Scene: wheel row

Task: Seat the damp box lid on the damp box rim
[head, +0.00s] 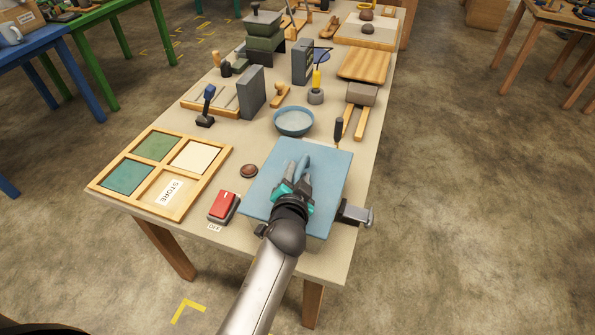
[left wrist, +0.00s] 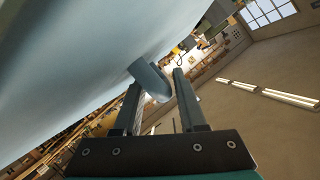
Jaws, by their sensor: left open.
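The damp box lid (head: 333,172) is a flat blue square panel at the near right of the table. Its pale blue face also fills the upper left of the left wrist view (left wrist: 70,60). A rounded blue handle (left wrist: 151,82) stands out from the face. My left gripper (head: 303,165) is over the middle of the lid. In the left wrist view its two fingers (left wrist: 157,88) are apart, with the handle between their tips. A gap shows between the handle and the right-hand finger. The damp box rim is hidden, so I cannot tell how the lid meets it. My right gripper is out of view.
A clamp (head: 355,213) juts from the table's right edge beside the lid. A red switch (head: 223,205), a brown disc (head: 249,170) and a framed tile tray (head: 215,178) lie left.

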